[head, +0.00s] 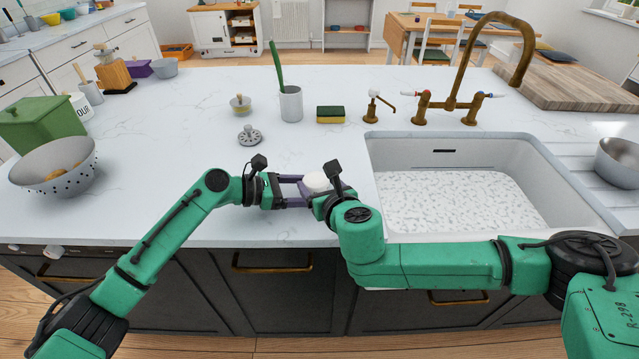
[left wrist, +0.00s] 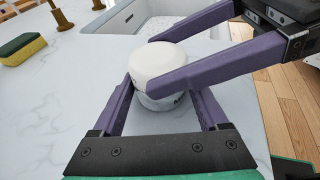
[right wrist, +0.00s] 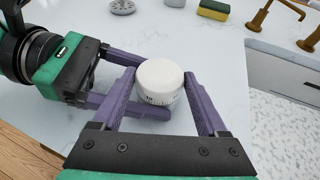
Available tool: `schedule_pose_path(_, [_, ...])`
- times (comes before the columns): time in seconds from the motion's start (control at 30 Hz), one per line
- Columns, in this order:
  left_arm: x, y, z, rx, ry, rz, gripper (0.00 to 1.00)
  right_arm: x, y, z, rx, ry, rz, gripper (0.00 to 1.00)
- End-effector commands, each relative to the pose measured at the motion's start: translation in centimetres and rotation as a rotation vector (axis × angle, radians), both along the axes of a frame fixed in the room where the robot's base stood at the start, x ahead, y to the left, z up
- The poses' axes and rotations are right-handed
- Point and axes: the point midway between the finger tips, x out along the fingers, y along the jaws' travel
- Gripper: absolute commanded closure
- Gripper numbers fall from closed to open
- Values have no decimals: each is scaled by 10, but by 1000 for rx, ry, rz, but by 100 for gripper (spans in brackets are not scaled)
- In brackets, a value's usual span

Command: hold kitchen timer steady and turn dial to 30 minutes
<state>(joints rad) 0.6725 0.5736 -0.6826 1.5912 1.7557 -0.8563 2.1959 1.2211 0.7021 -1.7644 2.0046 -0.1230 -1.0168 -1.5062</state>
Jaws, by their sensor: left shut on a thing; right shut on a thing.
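The kitchen timer (head: 316,183) is a round white drum upright on the white counter, left of the sink. It also shows in the left wrist view (left wrist: 163,68) and the right wrist view (right wrist: 160,77), where small dark marks run round its lower side; I cannot read the setting. My left gripper (head: 300,192) is shut on the timer from the left, with purple fingers low around its base. My right gripper (right wrist: 160,88) is shut on the timer from the right, its fingers on opposite sides. In the head view the right wrist hides part of the timer.
The sink (head: 462,190) lies right of the timer. Behind stand a grey cup (head: 291,104) with a green brush, a sponge (head: 330,115), a strainer (head: 250,136) and a brass tap (head: 470,70). A colander (head: 55,170) sits far left. The counter between is clear.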

Motion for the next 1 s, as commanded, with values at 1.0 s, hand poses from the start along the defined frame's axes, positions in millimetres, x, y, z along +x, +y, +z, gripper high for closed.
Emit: schedule_pose_path(1.0, [-1,-2,1,-1,1,-6,55,-1,8,0,-1,1,-514,80])
